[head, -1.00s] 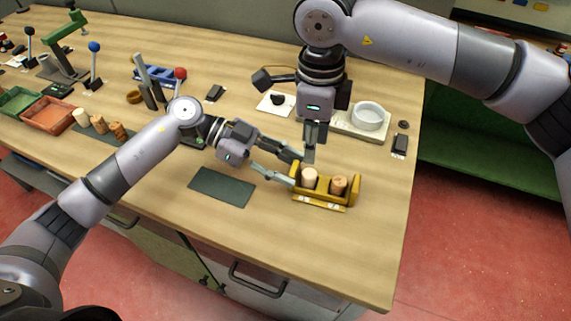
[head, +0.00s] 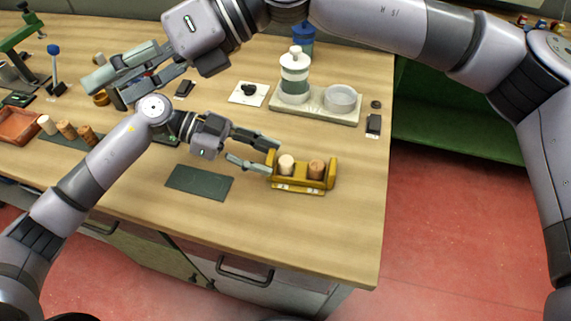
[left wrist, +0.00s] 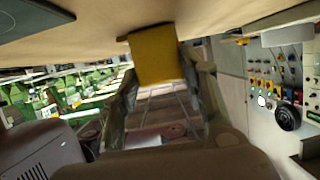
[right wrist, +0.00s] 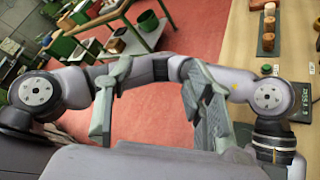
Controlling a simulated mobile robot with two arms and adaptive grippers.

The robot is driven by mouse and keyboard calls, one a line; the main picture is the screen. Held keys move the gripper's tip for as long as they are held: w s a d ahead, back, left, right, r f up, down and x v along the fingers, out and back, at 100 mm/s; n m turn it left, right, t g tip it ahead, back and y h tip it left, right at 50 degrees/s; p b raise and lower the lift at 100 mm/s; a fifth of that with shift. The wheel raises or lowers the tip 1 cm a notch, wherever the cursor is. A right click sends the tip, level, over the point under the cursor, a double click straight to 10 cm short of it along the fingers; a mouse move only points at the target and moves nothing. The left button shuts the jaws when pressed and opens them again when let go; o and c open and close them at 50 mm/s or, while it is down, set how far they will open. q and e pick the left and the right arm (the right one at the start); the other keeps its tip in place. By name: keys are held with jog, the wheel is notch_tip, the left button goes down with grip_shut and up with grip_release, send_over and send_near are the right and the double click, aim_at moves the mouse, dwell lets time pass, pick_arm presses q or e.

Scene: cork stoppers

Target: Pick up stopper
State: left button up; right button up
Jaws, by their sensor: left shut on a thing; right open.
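A yellow holder (head: 304,184) sits on the bench near its front right, with a pale stopper (head: 286,165) and a brown stopper (head: 316,169) standing side by side in it. My left gripper (head: 271,158) is shut on the holder's left end. In the left wrist view the holder's yellow end (left wrist: 155,55) shows between the fingers. My right gripper (head: 103,72) is open and empty above the back left of the bench; its spread fingers also show in the right wrist view (right wrist: 155,98). Several more stoppers (head: 66,130) stand in a row at the left.
A dark green mat (head: 199,182) lies left of the holder. Behind stand a white and green bottle (head: 294,75) and a white dish (head: 342,98) on a pale tray (head: 316,112). An orange tray (head: 16,125) is at far left. Bare bench lies in front of the holder.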

jog(key=w+a+r+m+t+y, duration=0.2)
jog(key=w+r+m+t+y, duration=0.55)
jog(key=w+r+m, duration=0.4)
jog(key=w+d+f+m+t+h, duration=0.6)
jog(key=w+f+m+t+h, duration=0.5)
jog(key=m, duration=0.6)
jog(key=m+g+h, duration=0.3)
jog(key=g+h, duration=0.7)
jog(key=g, duration=0.3)
send_over(287, 160)
notch_tip(287, 160, down, 14)
notch_tip(287, 160, down, 5)
jog(key=shift+s, duration=0.15)
jog(key=shift+f, duration=3.1)
